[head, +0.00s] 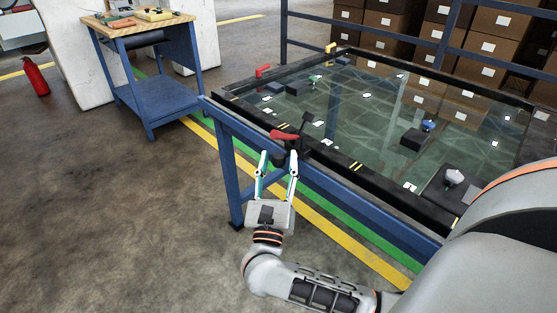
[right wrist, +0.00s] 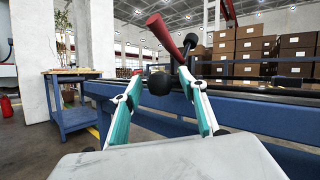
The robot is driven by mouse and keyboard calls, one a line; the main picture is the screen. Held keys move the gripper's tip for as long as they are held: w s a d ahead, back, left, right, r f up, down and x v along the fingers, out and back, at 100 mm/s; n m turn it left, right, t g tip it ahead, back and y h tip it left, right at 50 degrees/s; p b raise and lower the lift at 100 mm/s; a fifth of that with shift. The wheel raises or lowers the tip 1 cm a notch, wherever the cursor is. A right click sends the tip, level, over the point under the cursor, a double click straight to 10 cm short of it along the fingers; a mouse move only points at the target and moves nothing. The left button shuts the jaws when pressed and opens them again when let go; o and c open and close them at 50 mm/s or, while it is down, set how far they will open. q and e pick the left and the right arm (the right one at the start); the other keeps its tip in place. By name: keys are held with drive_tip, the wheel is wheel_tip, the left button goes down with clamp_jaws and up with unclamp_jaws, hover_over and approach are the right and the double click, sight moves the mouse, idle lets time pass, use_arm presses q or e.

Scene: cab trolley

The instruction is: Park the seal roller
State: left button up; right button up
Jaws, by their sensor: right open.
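A tool with a red handle (head: 285,135) and black parts, which looks like the seal roller, is at the near left edge of the dark-framed glass pane. My right gripper (head: 279,159) is open just in front of it, fingers pointing towards the pane. In the right wrist view the red handle (right wrist: 165,35) slants above the fingertips, with a round black end (right wrist: 158,84) between the fingers (right wrist: 160,79). A black upright piece (right wrist: 187,47) stands beside it. I cannot tell whether the fingers touch the tool or what supports it. My left gripper is out of view.
The glass pane's black frame (head: 399,203) lies on a blue trolley (head: 228,123), with small blocks on or under the glass. A blue workbench (head: 150,89) stands back left. A red extinguisher (head: 35,77) is at far left. Boxes (head: 487,47) fill the back right. Floor at left is clear.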

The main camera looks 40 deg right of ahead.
drive_tip(key=shift+w+d+r, duration=0.1)
drive_tip(key=shift+w+d, duration=0.1)
drive_tip(key=shift+d, duration=0.05)
